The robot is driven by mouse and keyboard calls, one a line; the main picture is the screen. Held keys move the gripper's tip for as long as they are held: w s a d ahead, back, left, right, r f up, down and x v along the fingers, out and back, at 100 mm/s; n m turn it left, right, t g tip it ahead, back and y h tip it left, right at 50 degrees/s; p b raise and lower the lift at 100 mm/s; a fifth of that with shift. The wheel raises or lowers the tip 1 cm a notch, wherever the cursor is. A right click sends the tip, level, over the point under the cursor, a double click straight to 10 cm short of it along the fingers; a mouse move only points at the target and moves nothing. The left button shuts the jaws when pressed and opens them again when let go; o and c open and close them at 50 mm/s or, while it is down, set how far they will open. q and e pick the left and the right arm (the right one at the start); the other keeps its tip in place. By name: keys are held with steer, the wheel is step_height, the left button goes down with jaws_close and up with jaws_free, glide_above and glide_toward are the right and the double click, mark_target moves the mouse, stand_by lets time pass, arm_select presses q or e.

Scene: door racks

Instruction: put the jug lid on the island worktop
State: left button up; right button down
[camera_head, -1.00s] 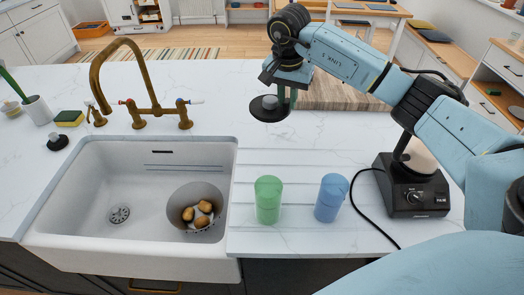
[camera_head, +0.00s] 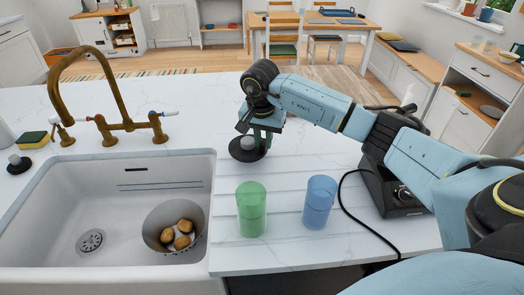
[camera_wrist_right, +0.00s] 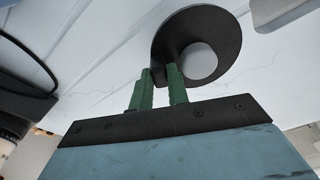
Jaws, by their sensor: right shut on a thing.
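The jug lid (camera_head: 241,155) is a dark round disc with a grey knob. My right gripper (camera_head: 262,135) is shut on its edge, over the white island worktop (camera_head: 310,160) behind the two cups. In the right wrist view the green fingers (camera_wrist_right: 161,73) pinch the near edge of the lid (camera_wrist_right: 222,28), and the grey knob shows clear of them. I cannot tell whether the lid touches the worktop. My left gripper is out of view.
A green cup (camera_head: 251,210) and a blue cup (camera_head: 320,202) stand in front of the lid. The sink (camera_head: 60,195), with potatoes in a colander, and brass tap (camera_head: 128,133) are left. A black appliance (camera_head: 400,198) with a cord stands right. Worktop around the lid is clear.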

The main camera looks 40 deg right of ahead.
mark_target(264, 150)
steer(key=shift+f, duration=1.9)
steer(key=shift+f, duration=0.2)
steer(key=c, duration=1.4)
jaws_free()
steer(key=shift+o, duration=0.2)
step_height(264, 150, up, 12)
steer(key=s+a, duration=0.1)
steer(key=shift+a+r, duration=0.15)
steer(key=shift+a, duration=0.1)
